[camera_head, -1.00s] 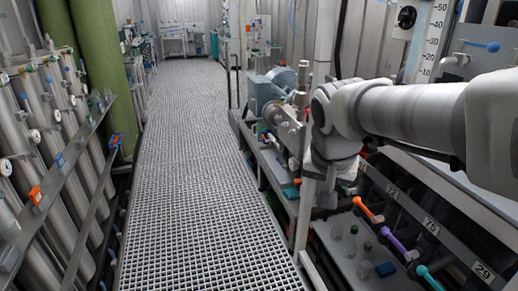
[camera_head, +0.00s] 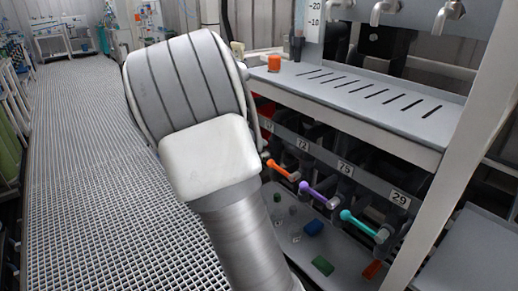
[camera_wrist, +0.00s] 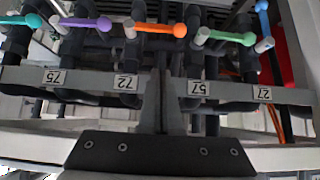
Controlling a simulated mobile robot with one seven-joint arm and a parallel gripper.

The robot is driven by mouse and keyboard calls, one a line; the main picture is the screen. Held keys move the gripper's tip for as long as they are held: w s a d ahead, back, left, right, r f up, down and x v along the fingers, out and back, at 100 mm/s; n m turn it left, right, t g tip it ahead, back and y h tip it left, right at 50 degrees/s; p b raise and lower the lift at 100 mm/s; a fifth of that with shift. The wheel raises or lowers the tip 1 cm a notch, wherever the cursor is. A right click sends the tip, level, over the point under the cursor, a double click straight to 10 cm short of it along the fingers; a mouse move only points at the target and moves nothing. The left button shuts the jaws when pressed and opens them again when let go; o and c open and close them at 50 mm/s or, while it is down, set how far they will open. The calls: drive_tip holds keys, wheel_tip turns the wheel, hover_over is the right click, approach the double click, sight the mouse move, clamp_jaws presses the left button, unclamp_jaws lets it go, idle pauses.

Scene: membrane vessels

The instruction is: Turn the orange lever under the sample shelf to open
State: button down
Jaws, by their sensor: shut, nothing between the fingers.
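The orange lever (camera_head: 282,170) hangs under the sample shelf (camera_head: 375,95), below the tag 72 (camera_head: 303,145). Its round knob end points up-left from its pale pivot in the head view. In the wrist view, which looks upside down, the orange lever (camera_wrist: 155,28) lies nearly level at the top centre, knob to the right. My gripper (camera_wrist: 160,75) shows there as narrow grey fingers, shut and empty. Its tips point towards the orange lever and look apart from it. In the head view my arm hides the gripper.
A purple lever (camera_head: 318,192) and a teal lever (camera_head: 360,222) lie right of the orange one. The wrist view also shows a green lever (camera_wrist: 230,38) and a blue one (camera_wrist: 263,10). A lower tray (camera_head: 340,250) holds small blocks. The grated aisle (camera_head: 80,170) is clear.

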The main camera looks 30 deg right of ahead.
drive_tip(key=b, duration=0.1)
hover_over(281, 171)
drive_tip(key=w+a, duration=0.2)
wheel_tip(281, 171, down, 7)
drive_tip(key=f, duration=0.1)
drive_tip(key=f+b, duration=0.1)
drive_tip(key=f, duration=0.1)
drive_tip(key=shift+s+d, duration=0.1)
drive_tip(key=shift+s, duration=0.1)
